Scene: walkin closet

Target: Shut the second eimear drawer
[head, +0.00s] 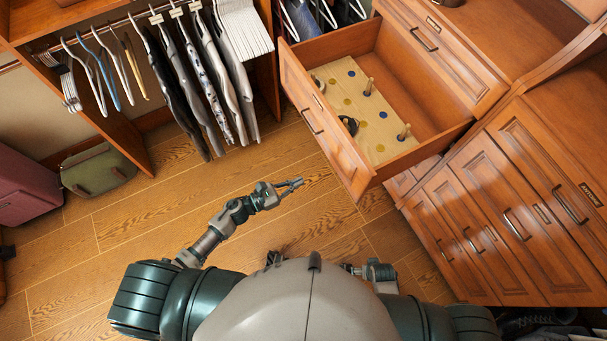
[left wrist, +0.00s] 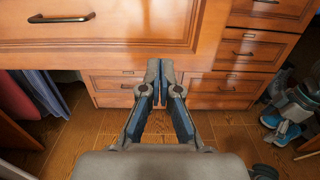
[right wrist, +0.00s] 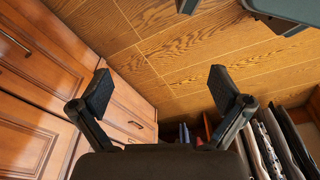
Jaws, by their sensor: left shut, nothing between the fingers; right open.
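A wooden drawer (head: 321,128) stands pulled far out of the cabinet in the head view. A light board with pegs and coloured dots lies inside it. Its front panel also shows in the left wrist view (left wrist: 150,35), with a dark handle (left wrist: 62,18) at the upper left. My left gripper (head: 299,184) is shut and empty, a little to the left of the drawer front and apart from it in the head view. In the left wrist view its fingertips (left wrist: 160,64) overlap the panel's lower edge; contact cannot be told. My right gripper (right wrist: 160,88) is open and empty above the floor.
Closed drawers (head: 523,205) fill the cabinet at the right. Clothes (head: 205,75) and hangers hang at the upper left. A green bag (head: 98,170) and a pink case (head: 24,187) stand at the left. The wooden floor (head: 140,220) is clear in front of me.

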